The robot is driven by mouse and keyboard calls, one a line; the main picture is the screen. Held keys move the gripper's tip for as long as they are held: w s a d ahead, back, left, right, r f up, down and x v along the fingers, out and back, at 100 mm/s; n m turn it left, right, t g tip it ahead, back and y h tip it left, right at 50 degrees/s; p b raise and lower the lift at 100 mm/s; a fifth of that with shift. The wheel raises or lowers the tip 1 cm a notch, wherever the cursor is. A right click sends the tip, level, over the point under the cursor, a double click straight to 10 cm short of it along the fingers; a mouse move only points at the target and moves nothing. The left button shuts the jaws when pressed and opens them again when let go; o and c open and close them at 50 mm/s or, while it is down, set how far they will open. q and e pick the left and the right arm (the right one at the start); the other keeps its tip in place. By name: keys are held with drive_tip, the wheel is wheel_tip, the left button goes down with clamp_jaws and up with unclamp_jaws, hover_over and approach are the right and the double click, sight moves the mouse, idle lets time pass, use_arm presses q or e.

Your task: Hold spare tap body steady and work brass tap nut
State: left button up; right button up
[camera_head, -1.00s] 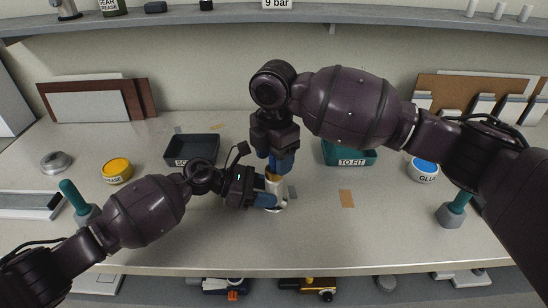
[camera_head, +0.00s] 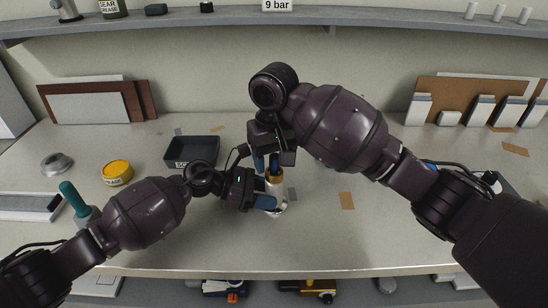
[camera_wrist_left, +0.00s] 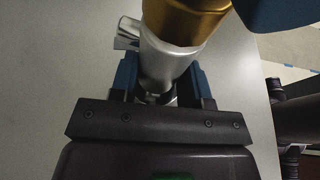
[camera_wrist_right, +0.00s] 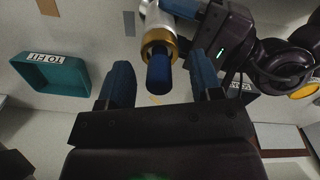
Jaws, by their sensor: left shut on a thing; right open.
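The spare tap body (camera_head: 274,198) is a pale silver cylinder standing upright near the bench middle. My left gripper (camera_head: 266,195) is shut on it from the left; the left wrist view shows the body (camera_wrist_left: 165,60) between its fingers. The brass tap nut (camera_head: 275,175) sits on top of the body. My right gripper (camera_head: 270,162) is just above it, open. In the right wrist view, the nut (camera_wrist_right: 159,40) has a blue stub (camera_wrist_right: 159,72) protruding from it, between and beyond the spread fingers. The nut's far side is hidden.
A black tray (camera_head: 192,151) and a yellow grease tin (camera_head: 117,172) lie left of the tap. The teal TO FIT tray (camera_wrist_right: 62,74) shows in the right wrist view. A teal-handled tool (camera_head: 74,198) stands at far left. The front bench strip is clear.

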drive_tip(key=shift+f, duration=1.05)
